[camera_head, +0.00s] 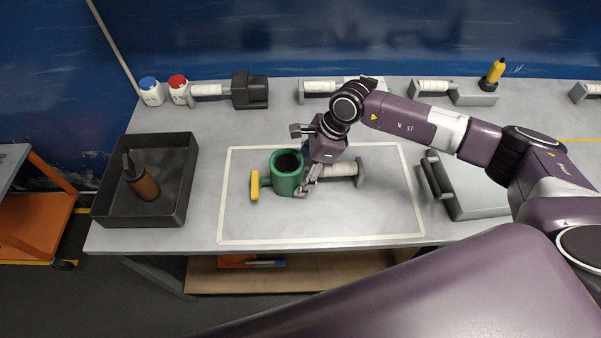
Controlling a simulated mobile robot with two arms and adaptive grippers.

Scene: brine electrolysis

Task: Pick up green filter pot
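The green filter pot (284,183) stands upright inside the white outlined area on the table. It has a dark open top and a yellow handle (256,185) on its left side. My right gripper (308,186) comes down from above right, with its fingers close against the right side of the pot. Whether the fingers touch or grip the pot I cannot tell, since they overlap it in this view. My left gripper is not in view.
A grey fixture with a white roll (339,170) lies right behind the gripper. A dark tray (103,209) holding a brown-handled tool (144,185) stands at left. Two jars (152,95) and several fixtures line the back. A grey case (475,190) is at right.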

